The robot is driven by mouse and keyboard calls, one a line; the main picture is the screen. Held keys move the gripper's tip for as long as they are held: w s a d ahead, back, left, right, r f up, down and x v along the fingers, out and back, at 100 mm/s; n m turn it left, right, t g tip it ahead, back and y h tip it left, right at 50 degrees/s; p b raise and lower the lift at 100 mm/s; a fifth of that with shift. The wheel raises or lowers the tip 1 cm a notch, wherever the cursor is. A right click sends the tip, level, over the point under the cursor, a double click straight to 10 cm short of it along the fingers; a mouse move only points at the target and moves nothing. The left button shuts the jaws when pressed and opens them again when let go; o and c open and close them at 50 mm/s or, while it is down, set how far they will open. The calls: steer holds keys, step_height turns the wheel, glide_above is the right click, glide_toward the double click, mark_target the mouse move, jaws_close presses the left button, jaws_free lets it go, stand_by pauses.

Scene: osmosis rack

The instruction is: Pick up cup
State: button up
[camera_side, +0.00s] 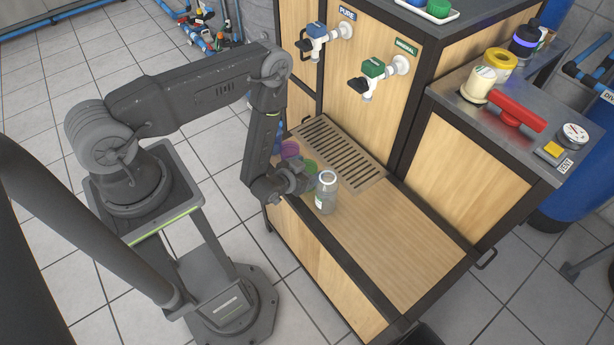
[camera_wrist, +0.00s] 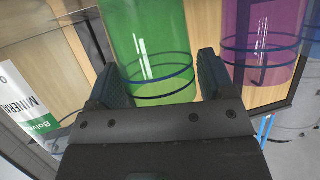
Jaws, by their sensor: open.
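In the side view the green cup (camera_side: 310,166) and the purple cup (camera_side: 290,149) are partly hidden behind my arm. My gripper (camera_wrist: 160,84) is open, with one finger towards each side of the green cup. It is low over the counter in the side view (camera_side: 302,182). I cannot tell whether the fingers touch the cup.
A clear bottle (camera_side: 326,194) stands close to my gripper; its label shows in the wrist view (camera_wrist: 28,112). A slotted drain grate (camera_side: 345,150) lies behind, below the blue tap (camera_side: 318,36) and green tap (camera_side: 376,72). The counter's right part is clear.

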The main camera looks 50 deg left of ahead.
steer(key=c, duration=0.6)
steer(key=shift+c, duration=0.2)
